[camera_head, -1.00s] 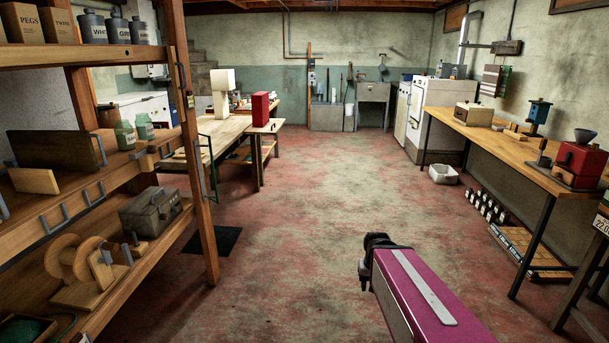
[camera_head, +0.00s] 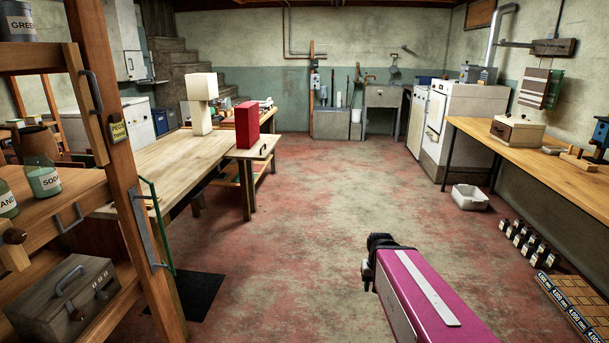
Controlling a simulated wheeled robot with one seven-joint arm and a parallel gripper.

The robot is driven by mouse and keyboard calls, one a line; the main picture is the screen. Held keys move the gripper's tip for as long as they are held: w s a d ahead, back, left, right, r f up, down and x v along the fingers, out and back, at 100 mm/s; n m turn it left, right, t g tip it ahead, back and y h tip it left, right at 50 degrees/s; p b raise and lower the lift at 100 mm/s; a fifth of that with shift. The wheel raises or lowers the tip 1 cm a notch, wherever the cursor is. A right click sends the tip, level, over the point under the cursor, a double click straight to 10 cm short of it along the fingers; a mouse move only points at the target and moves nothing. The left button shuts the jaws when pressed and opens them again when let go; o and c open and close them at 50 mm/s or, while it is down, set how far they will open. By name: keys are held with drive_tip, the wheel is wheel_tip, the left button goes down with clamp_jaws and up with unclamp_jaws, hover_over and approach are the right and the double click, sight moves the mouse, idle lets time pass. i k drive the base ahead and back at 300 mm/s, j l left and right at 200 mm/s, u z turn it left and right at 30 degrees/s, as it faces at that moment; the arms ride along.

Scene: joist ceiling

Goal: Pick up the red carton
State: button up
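The red carton (camera_head: 247,124) stands upright on the near right end of the wooden workbench (camera_head: 166,162), left of the middle of the view. A cream block-shaped object (camera_head: 201,104) stands to its left on the same bench. My arm, magenta with a pale stripe, reaches in from the bottom right. Its dark end (camera_head: 381,255) is over the open floor, well short of the bench and apart from the carton. The fingers are not clearly shown, so I cannot tell whether they are open or shut.
A wooden shelf post (camera_head: 125,150) and shelves stand close on the left. A bench (camera_head: 560,160) runs along the right wall, with bottles (camera_head: 524,240) and boxes on the floor below. A white tub (camera_head: 469,197) sits on the floor. The middle floor is clear.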

sight(246, 121)
drive_tip(key=i, duration=1.8)
drive_tip(key=i+u, duration=0.15)
drive_tip(key=u, duration=0.35)
drive_tip(key=i+l+u, duration=0.1)
drive_tip(key=u, duration=0.35)
drive_tip(key=i+l+u, duration=0.15)
drive_tip(key=u, duration=0.35)
drive_tip(key=i, duration=0.05)
